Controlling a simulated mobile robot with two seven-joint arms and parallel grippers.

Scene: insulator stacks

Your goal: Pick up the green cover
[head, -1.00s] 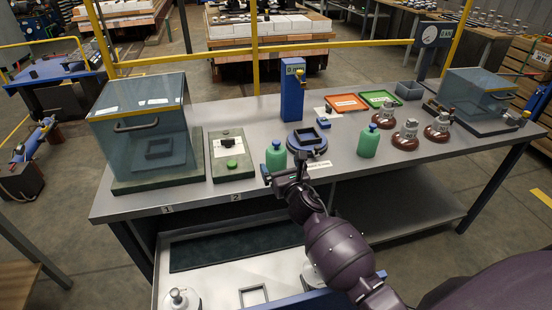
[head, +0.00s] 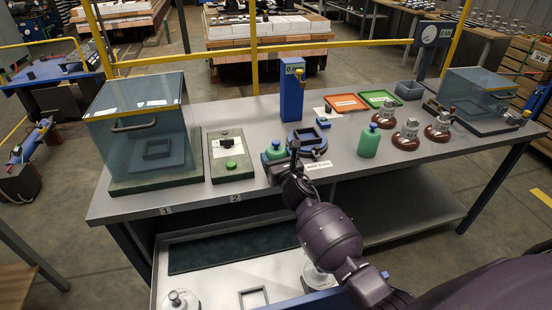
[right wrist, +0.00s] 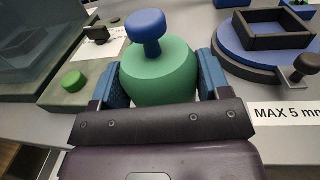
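A green cover (head: 273,153) with a dark blue knob stands upright near the front edge of the grey bench, partly hidden by my right gripper (head: 282,166). In the right wrist view the same green cover (right wrist: 158,78) lies between the two blue fingers of my right gripper (right wrist: 163,82). The fingers are spread on either side of it, with a small gap visible on the right. Whether the left finger touches it I cannot tell. A second green cover (head: 368,142) stands farther right on the bench. My left gripper is out of view.
A round blue fixture (head: 306,141) with a dark square frame stands close right of the near cover. A plate with a green button (head: 231,165) and a glass box (head: 145,125) are to the left. Brown insulators (head: 405,136) stand at right.

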